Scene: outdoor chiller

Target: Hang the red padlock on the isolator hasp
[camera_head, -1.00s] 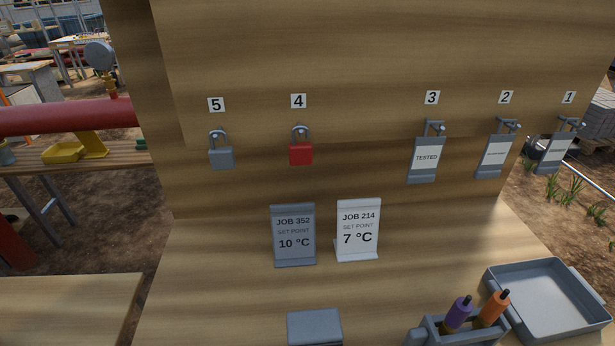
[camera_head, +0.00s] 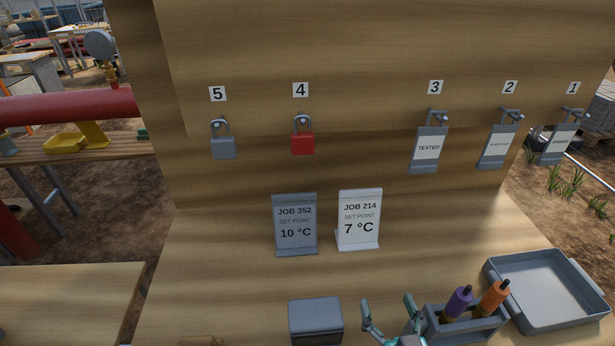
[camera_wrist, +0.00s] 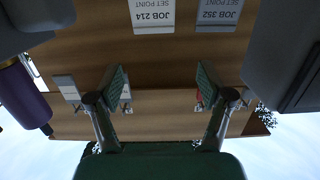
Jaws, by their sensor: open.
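The red padlock (camera_head: 302,144) hangs upright by its shackle on the peg under label 4 on the wooden back board. A small patch of red (camera_wrist: 199,99), probably the padlock, shows beside a finger in the wrist view, mostly hidden. My gripper (camera_head: 388,302) is at the bottom of the head view, low in front of the board and well below the padlock. Its two fingers are apart and empty; they also show spread in the wrist view (camera_wrist: 160,77), which is upside down. I see no isolator hasp in either view.
A grey padlock (camera_head: 222,148) hangs under label 5; tags (camera_head: 428,150) hang under 3, 2 and 1. Two job cards (camera_head: 296,225) stand on the bench. A grey box (camera_head: 315,318), a pen holder (camera_head: 465,328) and a grey tray (camera_head: 545,318) lie in front.

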